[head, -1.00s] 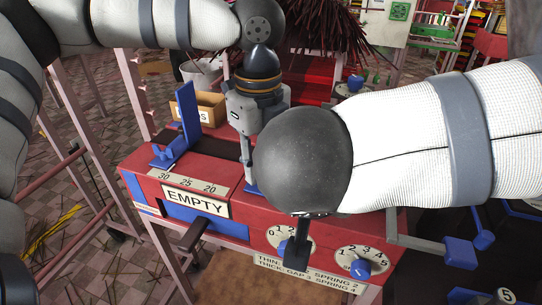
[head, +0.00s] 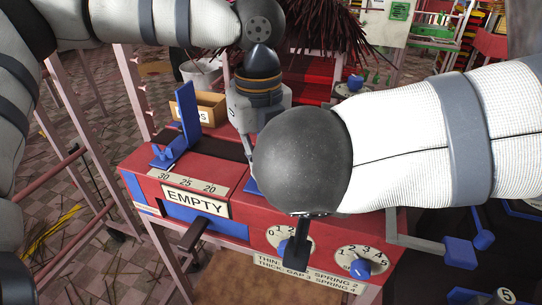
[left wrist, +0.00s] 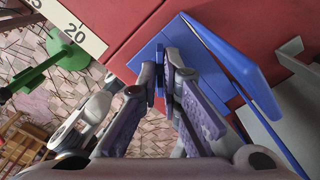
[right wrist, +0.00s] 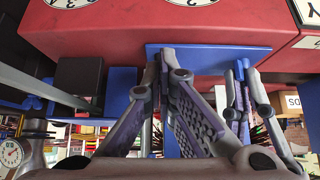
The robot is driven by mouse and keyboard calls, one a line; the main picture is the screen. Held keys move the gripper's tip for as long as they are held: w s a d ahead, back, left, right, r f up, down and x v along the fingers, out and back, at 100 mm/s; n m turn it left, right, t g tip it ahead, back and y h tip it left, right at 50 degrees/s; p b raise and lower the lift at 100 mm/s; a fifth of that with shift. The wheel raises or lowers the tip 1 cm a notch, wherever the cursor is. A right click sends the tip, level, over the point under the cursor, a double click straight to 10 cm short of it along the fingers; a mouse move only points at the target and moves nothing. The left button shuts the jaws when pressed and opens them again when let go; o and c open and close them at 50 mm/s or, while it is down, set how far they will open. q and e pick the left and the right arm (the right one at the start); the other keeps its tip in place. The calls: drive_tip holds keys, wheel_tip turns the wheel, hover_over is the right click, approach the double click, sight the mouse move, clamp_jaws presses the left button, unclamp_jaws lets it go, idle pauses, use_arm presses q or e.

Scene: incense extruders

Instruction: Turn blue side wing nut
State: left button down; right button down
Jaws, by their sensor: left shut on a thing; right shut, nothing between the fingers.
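My left gripper (left wrist: 166,72) is shut on a small blue part, apparently the blue wing nut (left wrist: 160,62), beside the angled blue guide plate (left wrist: 235,58) on the red machine. In the head view the left gripper's body points down behind my right arm, which hides its fingertips and the nut. In the right wrist view the left fingers show at the right, closed around a blue part (right wrist: 240,68). My right gripper (right wrist: 166,52) is shut and empty, its tips at the blue plate (right wrist: 205,60); whether they touch it is unclear.
The red machine (head: 150,178) carries an EMPTY sign (head: 195,203) and numbered dials with a blue knob (head: 360,268). Another blue bracket (head: 188,112) stands at its left. A cardboard box (head: 212,105) is behind. My right arm covers the machine's right top.

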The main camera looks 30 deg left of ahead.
use_arm(q)
drive_tip(key=m, duration=0.7)
use_arm(e)
drive_tip(key=shift+d, duration=0.1)
use_arm(q)
drive_tip(key=m, duration=0.6)
drive_tip(key=shift+m, duration=0.4)
drive_tip(key=m, duration=1.2)
drive_tip(key=shift+m, duration=0.3)
drive_tip(key=c, duration=1.8)
unclamp_jaws()
wheel_tip(320, 180, up, 12)
drive_tip(key=shift+r, duration=0.1)
